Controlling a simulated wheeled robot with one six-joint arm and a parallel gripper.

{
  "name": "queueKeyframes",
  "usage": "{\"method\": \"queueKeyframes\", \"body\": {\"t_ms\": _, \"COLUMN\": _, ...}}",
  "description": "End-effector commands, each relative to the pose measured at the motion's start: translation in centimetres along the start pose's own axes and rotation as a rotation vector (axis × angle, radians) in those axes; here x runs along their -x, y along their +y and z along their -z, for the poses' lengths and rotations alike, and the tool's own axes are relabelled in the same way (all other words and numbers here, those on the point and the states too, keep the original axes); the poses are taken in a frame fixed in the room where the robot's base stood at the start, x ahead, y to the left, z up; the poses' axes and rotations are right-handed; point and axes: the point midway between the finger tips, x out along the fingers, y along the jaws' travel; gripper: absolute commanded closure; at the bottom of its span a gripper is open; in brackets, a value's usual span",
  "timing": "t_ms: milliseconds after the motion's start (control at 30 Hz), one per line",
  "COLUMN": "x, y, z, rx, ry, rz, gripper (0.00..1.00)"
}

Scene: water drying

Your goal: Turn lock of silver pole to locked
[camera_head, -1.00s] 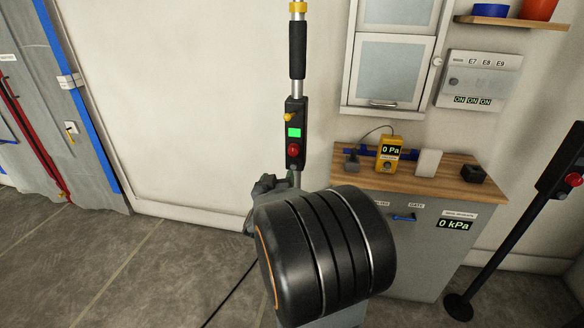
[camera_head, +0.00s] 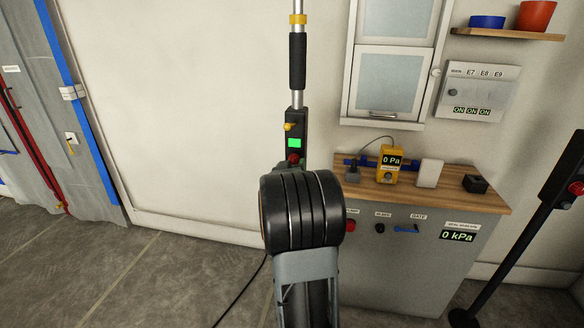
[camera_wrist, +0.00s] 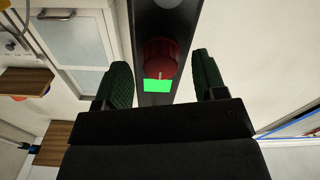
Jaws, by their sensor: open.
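The silver pole (camera_head: 298,99) stands upright before the white wall, with a black grip (camera_head: 298,60) and a yellow collar. A dark control box (camera_head: 304,128) on it carries a yellow knob (camera_head: 290,127), a lit green display (camera_head: 294,142) and a red knob (camera_head: 293,157). In the wrist view, the red knob (camera_wrist: 160,57) bears a pale line, beside the green display (camera_wrist: 158,86). My gripper (camera_wrist: 162,60) is open, its two dark green pads on either side of the red knob with gaps. In the head view my arm hides the gripper and the box's lower end.
A grey cabinet with a wooden top (camera_head: 455,196) stands at right, bearing a yellow meter (camera_head: 388,166). A second dark pole (camera_head: 520,247) stands at far right. A wall cabinet (camera_head: 391,65) hangs above. Floor at left is clear.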

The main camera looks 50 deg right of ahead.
Motion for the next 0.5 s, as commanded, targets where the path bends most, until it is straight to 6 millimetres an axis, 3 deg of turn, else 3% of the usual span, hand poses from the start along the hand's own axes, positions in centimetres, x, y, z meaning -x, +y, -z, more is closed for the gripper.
{"method": "queueKeyframes", "body": {"t_ms": 367, "x": -0.43, "y": 0.01, "z": 0.0, "rx": 0.0, "ry": 0.0, "rz": 0.0, "gripper": 0.35}}
{"method": "queueKeyframes", "body": {"t_ms": 500, "x": -0.42, "y": 0.0, "z": 0.0, "rx": 0.0, "ry": 0.0, "rz": 0.0, "gripper": 0.47}}
